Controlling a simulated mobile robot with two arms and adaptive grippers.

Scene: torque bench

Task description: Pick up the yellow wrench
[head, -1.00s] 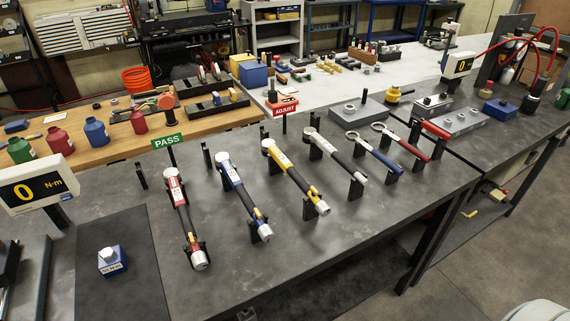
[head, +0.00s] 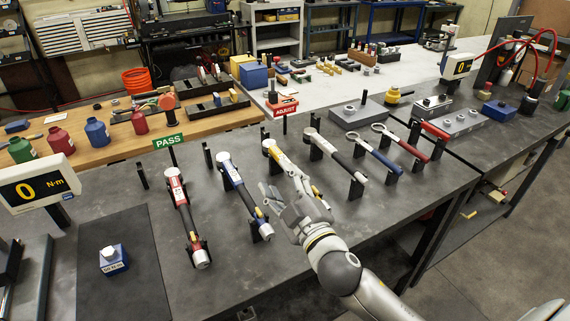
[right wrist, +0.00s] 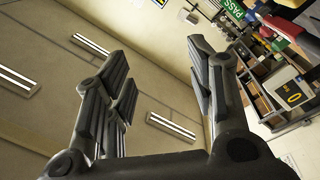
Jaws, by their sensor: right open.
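The yellow wrench (head: 283,160) lies on black stands on the dark bench, between the blue wrench (head: 232,175) and a grey-and-black wrench (head: 336,155). Its head end and part of its yellow body show in the head view; my right gripper hides much of its handle. My right gripper (head: 281,190) is above the front part of the wrench, with its fingers apart and nothing seen between them. In the right wrist view the open fingers (right wrist: 160,75) frame the wall and ceiling lights, and the yellow wrench is not recognisable there. My left gripper is not in view.
A red wrench (head: 183,210) rests at the left of the row. A blue-handled wrench (head: 377,153) and a red-handled wrench (head: 405,145) rest at the right. PASS (head: 168,141) and ADJUST (head: 284,107) signs stand behind.

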